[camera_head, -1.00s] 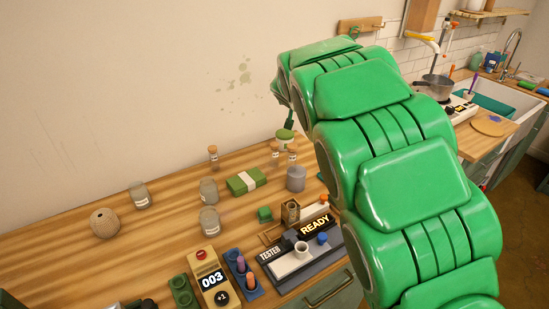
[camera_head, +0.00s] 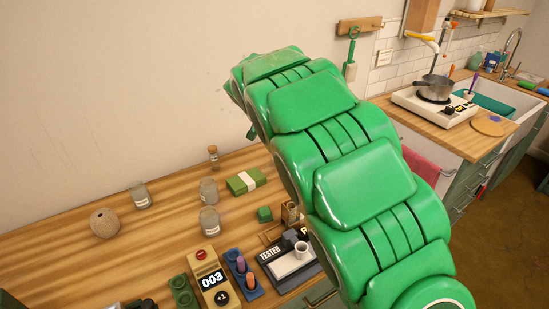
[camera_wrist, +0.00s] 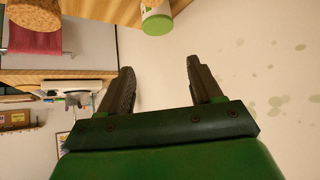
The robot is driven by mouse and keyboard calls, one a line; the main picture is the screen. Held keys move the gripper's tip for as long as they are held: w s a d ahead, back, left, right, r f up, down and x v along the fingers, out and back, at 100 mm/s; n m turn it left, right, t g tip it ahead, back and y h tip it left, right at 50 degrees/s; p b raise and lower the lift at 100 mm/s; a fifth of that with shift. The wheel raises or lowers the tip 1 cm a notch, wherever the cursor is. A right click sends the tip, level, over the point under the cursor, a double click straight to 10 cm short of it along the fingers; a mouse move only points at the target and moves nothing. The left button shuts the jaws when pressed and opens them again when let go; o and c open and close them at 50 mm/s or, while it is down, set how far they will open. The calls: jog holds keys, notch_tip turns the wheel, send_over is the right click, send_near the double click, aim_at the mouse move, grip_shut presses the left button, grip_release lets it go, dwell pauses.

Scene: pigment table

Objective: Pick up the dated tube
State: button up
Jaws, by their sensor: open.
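A small corked tube with a pale label (camera_head: 213,157) stands upright at the back of the wooden table, near the wall. Its label is too small to read, so I cannot tell whether it bears a date. A large cork top (camera_wrist: 35,14), cut off by the frame, shows at the upper left of the wrist view. My gripper (camera_wrist: 160,68) is open, with nothing between its dark fingers. The cork is apart from the fingers, beyond the left one. In the head view my arm hides the gripper and part of the table's back right.
Glass jars (camera_head: 208,190), a green wrapped block (camera_head: 246,181), a twine ball (camera_head: 105,223) and a tester (camera_head: 288,259) stand on the table (camera_head: 165,240). The wall is close behind.

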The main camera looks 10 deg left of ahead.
jog(key=shift+w+f, duration=0.7)
jog(key=shift+f, duration=1.75)
jog(key=shift+w+f, duration=0.75)
jog(key=shift+f, duration=1.65)
jog(key=shift+w+f, duration=0.7)
jog(key=shift+f, duration=1.75)
jog(key=shift+w+d+f, duration=0.1)
jog(key=shift+w+f, duration=0.3)
jog(key=shift+w, duration=0.2)
